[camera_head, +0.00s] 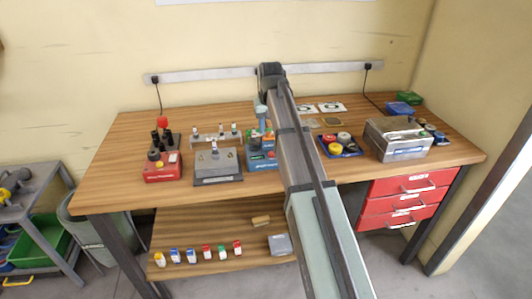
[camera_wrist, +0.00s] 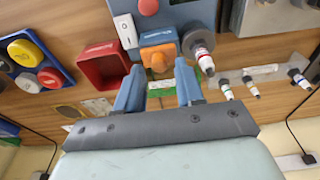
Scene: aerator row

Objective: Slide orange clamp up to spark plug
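The orange clamp (camera_wrist: 158,48), a block with a round orange knob, sits on a blue device (camera_wrist: 185,14) in the wrist view. The spark plug (camera_wrist: 204,62), white with a red band, stands in a grey round holder just right of the clamp; a small gap seems to lie between them. My gripper (camera_wrist: 159,72) points at the clamp with its two blue-grey fingers apart, one toward each side of the clamp. I cannot tell whether either finger touches it. In the head view my arm partly hides the blue device (camera_head: 262,163).
A red open bin (camera_wrist: 103,66) is beside the blue device. A rail with more plugs (camera_wrist: 250,88) stands to the right. A tray of coloured caps (camera_wrist: 38,62) is at the left. A grey tester (camera_head: 217,165) and red device (camera_head: 162,173) are on the workbench (camera_head: 115,180).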

